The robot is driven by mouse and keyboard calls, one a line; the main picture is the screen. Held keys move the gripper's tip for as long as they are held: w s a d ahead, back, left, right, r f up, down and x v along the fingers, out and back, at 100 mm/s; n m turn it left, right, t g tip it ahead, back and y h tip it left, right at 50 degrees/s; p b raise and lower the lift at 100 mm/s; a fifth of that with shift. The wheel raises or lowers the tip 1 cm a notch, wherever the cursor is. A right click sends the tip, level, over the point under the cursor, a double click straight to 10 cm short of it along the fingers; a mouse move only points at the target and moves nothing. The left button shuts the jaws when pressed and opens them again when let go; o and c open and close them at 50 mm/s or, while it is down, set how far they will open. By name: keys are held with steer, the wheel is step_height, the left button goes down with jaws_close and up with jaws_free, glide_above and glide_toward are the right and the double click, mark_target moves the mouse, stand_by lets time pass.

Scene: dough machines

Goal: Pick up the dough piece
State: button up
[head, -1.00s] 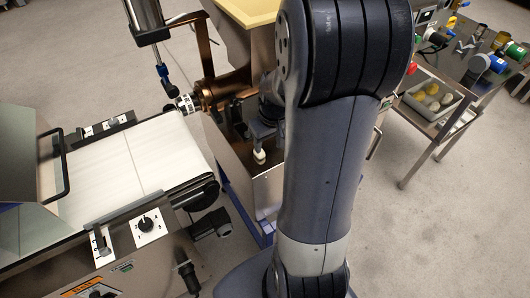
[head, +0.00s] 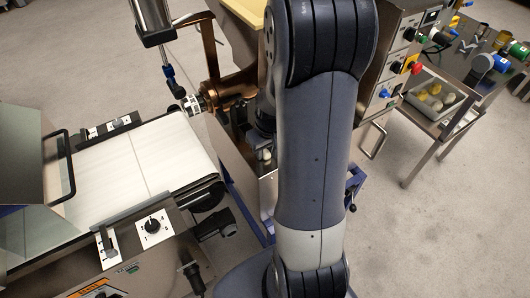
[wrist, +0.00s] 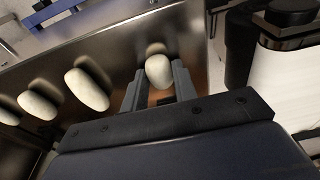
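A pale, rounded dough piece (wrist: 158,70) sits between the two fingers of my gripper (wrist: 158,76) in the wrist view. The fingers lie close against both its sides, and its far end shows past them. In the head view the dough piece (head: 266,154) is small and partly hidden, just below my gripper (head: 264,138), beside the machine's steel housing. My arm hides most of the area right of it. Several more pale, oval dough pieces (wrist: 88,88) lie in a row to the left on brownish steel in the wrist view.
A white conveyor belt (head: 150,155) stands left of my gripper. A steel machine with a hopper (head: 245,12) rises behind it. Right of my arm are a control panel (head: 402,60) and a steel table with a tray of dough pieces (head: 410,98). Grey floor is open at lower right.

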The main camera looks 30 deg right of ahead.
mark_target(266, 151)
steer(key=c, duration=0.4)
steer(key=shift+c, duration=0.2)
steer(key=shift+r, duration=0.15)
steer(key=shift+r, duration=0.6)
step_height(266, 151, up, 2)
steer(key=shift+r, duration=0.15)
steer(key=s+b, duration=0.1)
steer(key=s, duration=1.7)
steer(key=shift+d+b, duration=0.3)
